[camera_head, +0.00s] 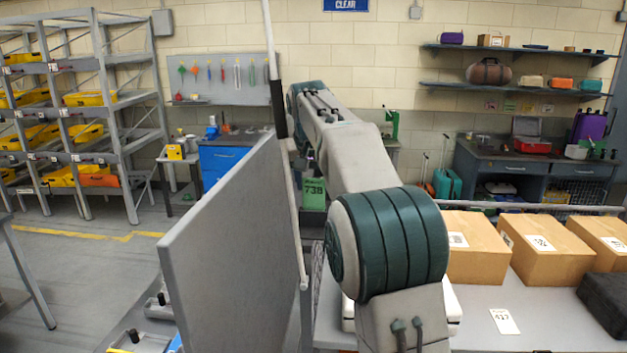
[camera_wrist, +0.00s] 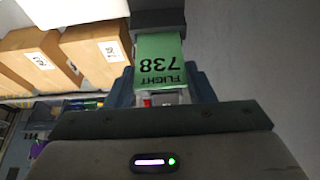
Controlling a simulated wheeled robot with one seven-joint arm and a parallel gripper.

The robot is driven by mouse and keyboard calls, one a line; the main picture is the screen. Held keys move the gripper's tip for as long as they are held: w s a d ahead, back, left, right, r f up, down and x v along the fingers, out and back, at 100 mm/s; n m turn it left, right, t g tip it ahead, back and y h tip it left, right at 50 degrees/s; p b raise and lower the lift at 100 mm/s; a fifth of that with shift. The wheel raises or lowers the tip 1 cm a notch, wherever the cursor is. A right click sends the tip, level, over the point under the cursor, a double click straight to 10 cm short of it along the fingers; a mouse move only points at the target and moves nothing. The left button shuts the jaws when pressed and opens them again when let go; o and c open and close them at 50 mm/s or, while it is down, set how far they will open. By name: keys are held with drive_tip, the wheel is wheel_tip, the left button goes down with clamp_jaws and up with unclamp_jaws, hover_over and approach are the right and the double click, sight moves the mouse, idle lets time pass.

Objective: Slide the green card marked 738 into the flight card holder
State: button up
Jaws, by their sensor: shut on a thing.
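The green card marked FLIGHT 738 (camera_head: 313,193) hangs upright just left of my arm in the head view. In the wrist view the same card (camera_wrist: 160,62) appears upside down, and its lettering faces the camera. My gripper (camera_wrist: 160,88) is shut on the card, near its FLIGHT end. A dark grey block (camera_wrist: 158,16) meets the card's far end. I cannot tell whether it is part of the flight card holder. In the head view my arm hides most of the gripper, and no holder can be clearly made out.
A tall grey panel (camera_head: 228,255) stands close on the left of my arm. Cardboard boxes (camera_head: 540,245) stand in a row on the right, beside a white label marked 437 (camera_head: 504,321). Shelving with yellow bins (camera_head: 92,98) is at the far left, with open floor before it.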

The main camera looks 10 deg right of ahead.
sight(314, 194)
drive_tip(key=shift+f+b, duration=1.15)
drive_tip(key=shift+f, duration=0.45)
drive_tip(key=o, duration=1)
drive_tip(key=shift+r, duration=0.15)
drive_tip(key=p+v, duration=0.1)
drive_tip(key=v, duration=1.2)
drive_tip(key=shift+a+r, duration=0.1)
drive_tip(key=shift+r, duration=0.2)
drive_tip(key=shift+s, duration=0.1)
